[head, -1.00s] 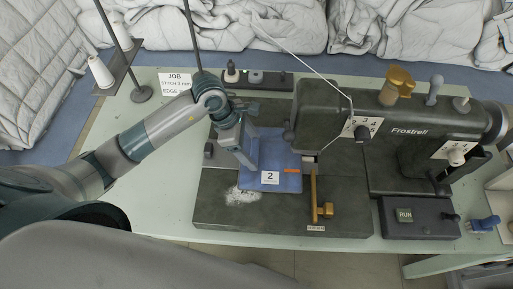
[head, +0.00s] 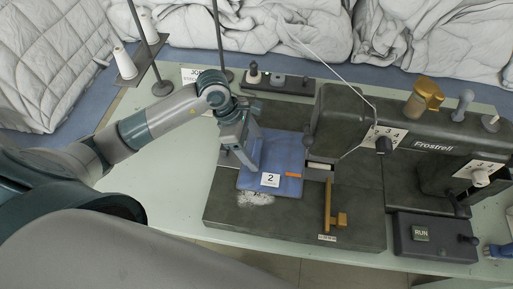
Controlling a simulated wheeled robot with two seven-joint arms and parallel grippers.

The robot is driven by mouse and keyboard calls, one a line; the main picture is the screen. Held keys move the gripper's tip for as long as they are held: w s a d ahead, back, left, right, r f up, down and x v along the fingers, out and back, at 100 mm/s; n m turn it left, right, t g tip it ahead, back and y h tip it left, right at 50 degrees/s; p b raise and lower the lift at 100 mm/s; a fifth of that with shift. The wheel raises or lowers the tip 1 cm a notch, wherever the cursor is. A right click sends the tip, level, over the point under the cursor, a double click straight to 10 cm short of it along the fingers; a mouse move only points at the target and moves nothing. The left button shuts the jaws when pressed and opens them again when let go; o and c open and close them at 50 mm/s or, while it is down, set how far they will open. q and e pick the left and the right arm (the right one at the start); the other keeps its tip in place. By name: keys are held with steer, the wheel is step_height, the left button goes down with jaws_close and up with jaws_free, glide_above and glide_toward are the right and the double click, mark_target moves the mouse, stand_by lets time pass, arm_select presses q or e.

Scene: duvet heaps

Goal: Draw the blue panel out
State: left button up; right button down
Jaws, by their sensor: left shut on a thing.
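The blue panel (head: 283,153) lies flat on the sewing machine's dark bed (head: 290,222), with a white "2" label and an orange mark near its front edge. Its right edge is left of the needle area, with a small gap showing. My left gripper (head: 248,158) reaches down from the upper left and is shut on the panel's left side. The fingers hide part of that edge. My right gripper is not in view.
The sewing machine (head: 420,142) fills the right side. A brass guide (head: 330,208) stands right of the panel, and a RUN box (head: 434,236) at front right. A thread stand (head: 163,88) is at back left. The pale table (head: 165,190) is clear at left.

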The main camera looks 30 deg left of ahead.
arm_select(q)
steer(key=o, duration=1.2)
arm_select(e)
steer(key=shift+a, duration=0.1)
arm_select(q)
steer(key=b+v, duration=0.4)
steer(key=v, duration=1.3)
steer(key=shift+s+a+r, duration=0.1)
steer(key=shift+a+r, duration=0.05)
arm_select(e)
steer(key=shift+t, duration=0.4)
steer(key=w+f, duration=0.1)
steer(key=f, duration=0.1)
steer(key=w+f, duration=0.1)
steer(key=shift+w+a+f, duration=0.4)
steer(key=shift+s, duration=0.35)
